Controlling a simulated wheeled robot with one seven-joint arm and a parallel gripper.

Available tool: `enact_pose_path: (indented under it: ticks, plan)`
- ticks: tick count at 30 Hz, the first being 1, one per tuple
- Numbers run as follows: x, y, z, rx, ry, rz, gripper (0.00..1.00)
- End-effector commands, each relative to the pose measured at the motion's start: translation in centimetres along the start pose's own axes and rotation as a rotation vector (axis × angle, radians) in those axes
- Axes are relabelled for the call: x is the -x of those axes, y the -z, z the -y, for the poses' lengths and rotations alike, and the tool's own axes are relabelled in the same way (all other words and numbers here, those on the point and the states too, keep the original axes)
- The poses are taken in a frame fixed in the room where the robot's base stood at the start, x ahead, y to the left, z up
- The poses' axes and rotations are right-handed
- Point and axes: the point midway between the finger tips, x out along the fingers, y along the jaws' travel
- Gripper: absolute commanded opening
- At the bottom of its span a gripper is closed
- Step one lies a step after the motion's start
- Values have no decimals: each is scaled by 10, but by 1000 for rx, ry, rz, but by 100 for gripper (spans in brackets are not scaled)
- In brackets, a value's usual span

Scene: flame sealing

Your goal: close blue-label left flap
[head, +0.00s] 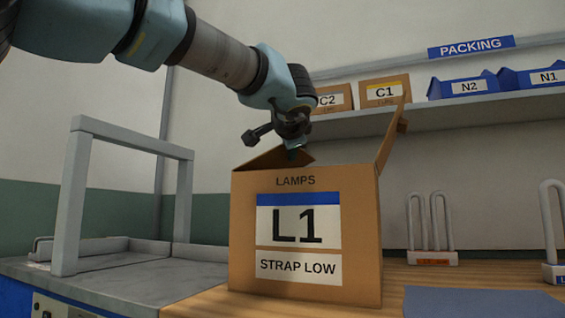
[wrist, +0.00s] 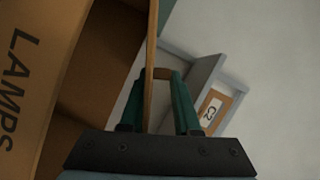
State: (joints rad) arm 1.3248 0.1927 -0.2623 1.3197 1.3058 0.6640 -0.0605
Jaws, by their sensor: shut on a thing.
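The cardboard box (head: 305,240) marked LAMPS and L1, with a blue-topped label, stands upright on the wooden bench. Its left flap (head: 266,161) shows as a slanted brown panel at the top left, partly hidden behind the front panel. The right flap (head: 390,138) stands raised. My gripper (head: 296,155) is low over the box's top left. In the wrist view, my gripper's green fingers (wrist: 161,78) are on either side of a thin cardboard panel (wrist: 152,45), seen edge-on, which I take as the left flap. The box front with LAMPS (wrist: 35,75) is at left.
A grey frame (head: 70,205) stands on the machine top at left. A shelf (head: 440,113) behind holds cartons C2 and C1 (head: 385,92) and blue bins (head: 468,87). White U-shaped pieces (head: 432,230) stand right of the box. A blue-grey mat (head: 470,301) lies at front right.

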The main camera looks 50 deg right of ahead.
Motion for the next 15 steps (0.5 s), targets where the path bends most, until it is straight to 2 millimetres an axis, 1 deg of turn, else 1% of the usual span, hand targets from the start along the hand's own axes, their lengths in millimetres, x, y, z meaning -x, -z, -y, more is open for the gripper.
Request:
enact_pose_path:
  ticks: [1,3,9,15]
  plan:
    - [-1,-1,-12,8,-5,-1,0]
    - [-1,-1,-18,12,-7,-1,0]
    - [-1,-1,-30,12,-12,2,0]
    - [-2,-2,-36,14,-15,5,0]
